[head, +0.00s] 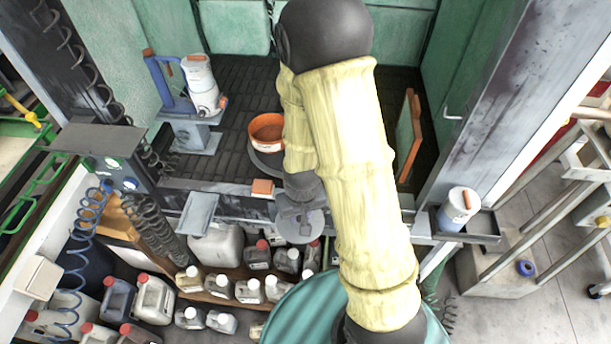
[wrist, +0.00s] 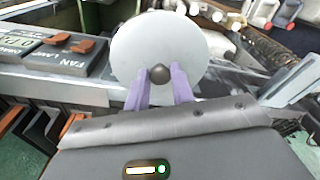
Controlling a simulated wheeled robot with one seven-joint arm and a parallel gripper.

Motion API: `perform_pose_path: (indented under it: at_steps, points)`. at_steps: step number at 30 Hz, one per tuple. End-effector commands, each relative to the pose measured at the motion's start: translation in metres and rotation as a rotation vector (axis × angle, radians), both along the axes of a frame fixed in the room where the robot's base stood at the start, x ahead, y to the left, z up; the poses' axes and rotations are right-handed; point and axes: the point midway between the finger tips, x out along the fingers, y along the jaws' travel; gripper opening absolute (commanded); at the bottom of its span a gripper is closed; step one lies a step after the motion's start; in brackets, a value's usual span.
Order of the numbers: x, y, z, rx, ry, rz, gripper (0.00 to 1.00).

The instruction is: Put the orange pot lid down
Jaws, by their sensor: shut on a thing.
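The lid is a pale grey-white disc with a dark round knob; no orange shows on it. In the wrist view the lid (wrist: 160,40) fills the upper middle, its knob between the purple fingers of my gripper (wrist: 160,84), which is shut on the knob. In the head view the lid (head: 305,228) hangs below my gripper (head: 296,208), in front of the booth's front ledge, partly covered by the gripper. An orange pot (head: 267,121) stands open inside the booth, behind and left of my gripper, partly hidden by my arm.
The ledge (head: 225,193) carries a small orange-topped box (head: 262,187). A white canister (head: 200,80) stands on a stand at the back left. Another canister (head: 459,205) sits on a tray at right. Several jugs (head: 190,282) fill the space below. Switch boxes (wrist: 70,55) show in the wrist view.

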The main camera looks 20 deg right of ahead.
Motion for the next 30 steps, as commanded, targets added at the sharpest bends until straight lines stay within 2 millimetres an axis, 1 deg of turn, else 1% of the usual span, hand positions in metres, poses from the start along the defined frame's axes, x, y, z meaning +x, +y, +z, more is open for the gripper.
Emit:
perform_pose_path:
  at_steps: [1,3,6,9,12,21,23,28,30]
  points:
    - [0.013,-0.005,0.004,0.0,-0.002,-0.003,0.02]
    - [0.027,-0.011,0.004,0.001,-0.003,-0.003,0.02]
    - [0.046,-0.019,0.003,0.0,-0.003,-0.002,0.02]
    - [0.059,-0.024,0.002,0.0,-0.001,-0.001,0.02]
    - [0.063,-0.026,0.001,0.0,-0.003,0.001,0.02]
    - [0.065,-0.027,0.001,0.0,-0.003,0.0,0.02]
    - [0.07,-0.029,0.002,-0.001,-0.002,-0.001,0.02]
    - [0.097,-0.04,0.004,-0.001,-0.002,-0.002,0.02]
    - [0.094,-0.039,-0.006,0.0,0.003,0.0,0.02]
